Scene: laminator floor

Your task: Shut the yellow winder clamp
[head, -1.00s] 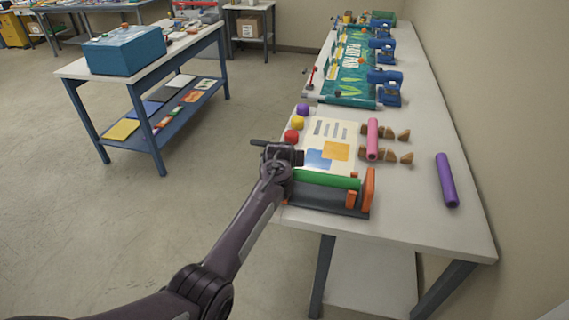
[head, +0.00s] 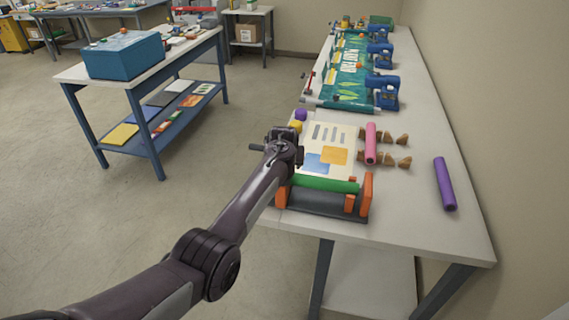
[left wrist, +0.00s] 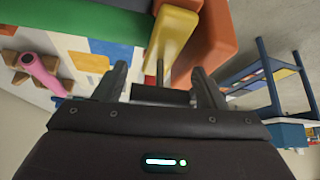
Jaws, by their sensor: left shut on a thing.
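The yellow winder clamp (left wrist: 172,40) shows in the left wrist view against an orange end piece; the gripper and arm hide it in the head view. A thin grey rod runs from it towards a dark crossbar (left wrist: 160,95). My left gripper (left wrist: 160,88) is shut on this dark crossbar, which spans between its two fingers. In the head view my left gripper (head: 284,138) is at the left end of the near machine, whose green roller (head: 325,184) lies between orange end pieces (head: 366,192). I cannot tell the clamp's angle. My right gripper is not in view.
A printed sheet (head: 328,148) lies behind the roller. A pink roll (head: 370,143) with brown wedges and a purple roll (head: 445,184) lie to the right. Blue machines (head: 384,92) stand further back. A side table with a blue box (head: 124,54) stands left across open floor.

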